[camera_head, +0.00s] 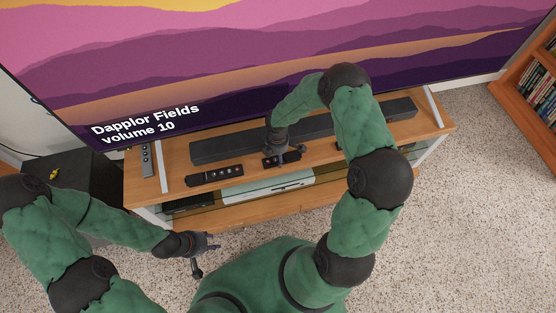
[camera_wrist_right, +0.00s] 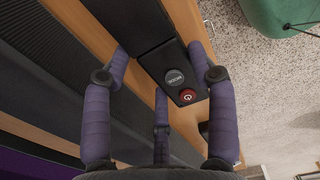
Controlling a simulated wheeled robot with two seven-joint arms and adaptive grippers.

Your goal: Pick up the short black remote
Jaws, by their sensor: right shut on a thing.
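The short black remote (camera_head: 292,157) is at the front of the wooden TV stand, in front of the soundbar. In the right wrist view its end, with a MODE button and a red power button, shows between the purple fingers (camera_wrist_right: 182,83). My right gripper (camera_head: 280,158) comes down over it from above and is shut on it. I cannot tell whether the remote touches the stand or is slightly raised. My left gripper (camera_head: 205,256) hangs empty in front of the stand, with its fingers spread.
A longer black remote (camera_head: 214,174) lies to the left on the stand (camera_head: 180,152). Another remote (camera_head: 147,160) lies at the stand's left end. The soundbar (camera_head: 230,146) runs behind, below the large screen (camera_head: 300,55). Carpet (camera_head: 460,210) is free at the right.

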